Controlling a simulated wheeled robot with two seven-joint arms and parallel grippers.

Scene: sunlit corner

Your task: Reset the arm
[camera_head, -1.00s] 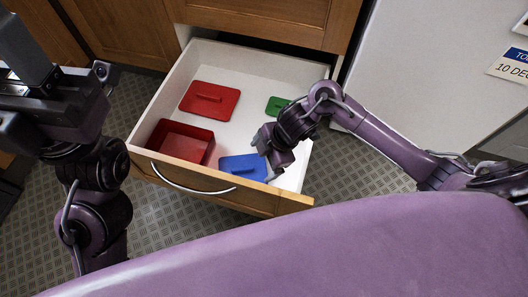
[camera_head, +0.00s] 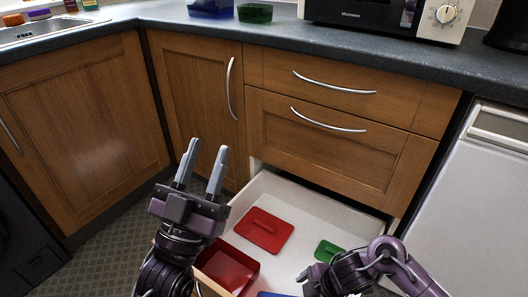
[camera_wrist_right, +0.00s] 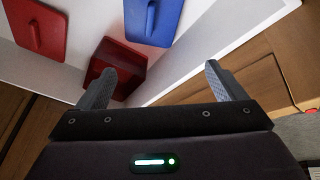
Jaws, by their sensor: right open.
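My left gripper (camera_head: 205,168) is in the head view, left of the open drawer, with its two grey fingers pointing up, apart and with nothing between them. My right arm (camera_head: 350,272) comes in at the lower right over the drawer; its fingers are hidden there. In the right wrist view my right gripper (camera_wrist_right: 160,88) is open and empty, its fingers wide apart. Beyond it lie a red container (camera_wrist_right: 112,70), a red lid (camera_wrist_right: 40,30) and a blue lid (camera_wrist_right: 152,18) in the drawer.
The open white drawer (camera_head: 330,213) juts from the cabinet and also holds a green lid (camera_head: 328,250). On the counter (camera_head: 270,40) stand a blue container (camera_head: 210,8), a green container (camera_head: 255,12) and a microwave (camera_head: 385,15). A white appliance (camera_head: 470,200) stands at the right.

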